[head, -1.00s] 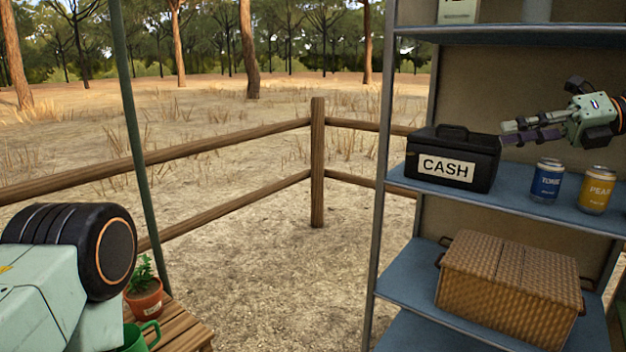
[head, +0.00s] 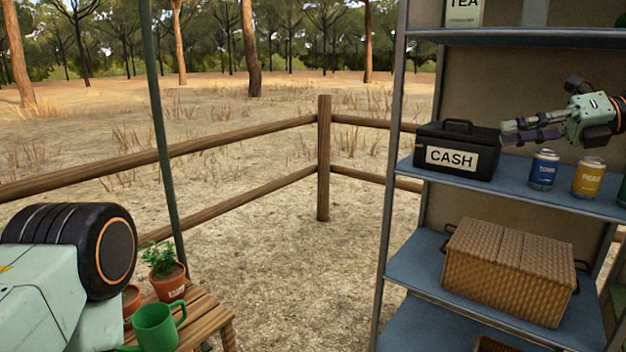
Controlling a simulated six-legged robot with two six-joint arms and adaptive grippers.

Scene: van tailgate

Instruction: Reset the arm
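My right gripper (head: 507,133) comes in from the right at the upper open shelf, its fingers pointing left. The fingers look close together with nothing visible between them; whether they are fully shut is hard to see. The fingertips are just right of the black cash box (head: 455,151), seemingly at or near its right edge; I cannot tell if they touch. My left arm shows as a pale green link with a black joint (head: 75,250) at the lower left; its gripper is out of view.
A metal shelf unit (head: 420,175) stands right, holding a blue can (head: 543,170), a yellow can (head: 588,178) and a wicker basket (head: 508,272). A green watering can (head: 155,327) and potted plant (head: 168,285) stand on a slatted bench (head: 210,317). A wooden fence (head: 323,160) runs behind.

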